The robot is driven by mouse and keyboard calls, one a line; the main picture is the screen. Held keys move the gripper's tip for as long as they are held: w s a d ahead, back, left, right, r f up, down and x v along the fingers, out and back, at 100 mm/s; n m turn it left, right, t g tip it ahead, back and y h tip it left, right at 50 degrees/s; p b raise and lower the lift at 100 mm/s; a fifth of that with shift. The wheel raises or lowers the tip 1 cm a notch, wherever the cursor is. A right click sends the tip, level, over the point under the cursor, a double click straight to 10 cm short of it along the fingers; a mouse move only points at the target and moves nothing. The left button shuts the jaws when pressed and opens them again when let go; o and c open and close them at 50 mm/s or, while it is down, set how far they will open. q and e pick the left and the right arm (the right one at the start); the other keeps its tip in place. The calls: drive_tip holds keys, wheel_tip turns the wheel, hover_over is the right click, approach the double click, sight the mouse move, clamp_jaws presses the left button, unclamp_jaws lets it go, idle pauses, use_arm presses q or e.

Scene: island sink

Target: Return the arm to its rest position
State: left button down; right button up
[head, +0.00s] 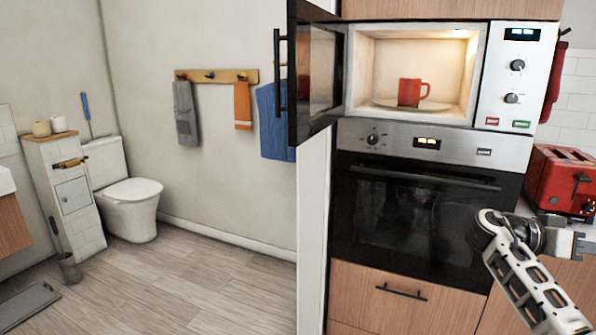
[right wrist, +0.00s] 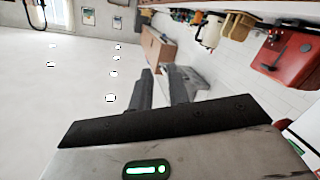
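My right arm (head: 525,275) comes in at the lower right of the head view, in front of the counter side and the oven's right edge. Its far end runs toward the right edge of that view, and I cannot make out the fingers there. In the right wrist view my right gripper (right wrist: 160,76) has its two dark fingers apart with nothing between them. My left arm and gripper are not in view.
A microwave (head: 362,75) stands with its door open to the left and a red mug (head: 410,92) inside on the plate. Below is a closed oven (head: 425,205). A red toaster (head: 560,180) stands at the right. Floor (head: 200,290) at the left is mostly clear, near a toilet (head: 133,208).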

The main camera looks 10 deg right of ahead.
drive_tip(key=w+d+f+n+t+y, duration=0.1)
drive_tip(key=w+f+n+t+y, duration=0.15)
drive_tip(key=w+n+t, duration=1.05)
drive_tip(key=w+a+r+n+t+y, duration=0.4)
drive_tip(key=w+a+n+t+y, duration=0.4)
drive_tip(key=w+a+t, duration=0.35)
drive_tip(key=s+a+f+g+y, duration=0.1)
drive_tip(key=s+a+f+y, duration=0.15)
drive_tip(key=a+f, duration=0.45)
drive_tip(key=s+a+f+n+g+y, duration=0.15)
drive_tip(key=s+a+f, duration=0.25)
drive_tip(key=f, duration=0.4)
drive_tip(key=s+a+f+g+y, duration=0.1)
drive_tip(key=s+a+f, duration=0.2)
drive_tip(key=a+f, duration=0.4)
drive_tip(key=s+a+f+m+g+y, duration=0.1)
drive_tip(key=s+a+f+g, duration=0.1)
drive_tip(key=s+a+f, duration=0.3)
drive_tip(key=s+a+f+m+g+y, duration=0.1)
drive_tip(key=s+a+f, duration=0.5)
drive_tip(key=s+a, duration=0.6)
drive_tip(key=s+g+y, duration=0.1)
drive_tip(key=s, duration=0.7)
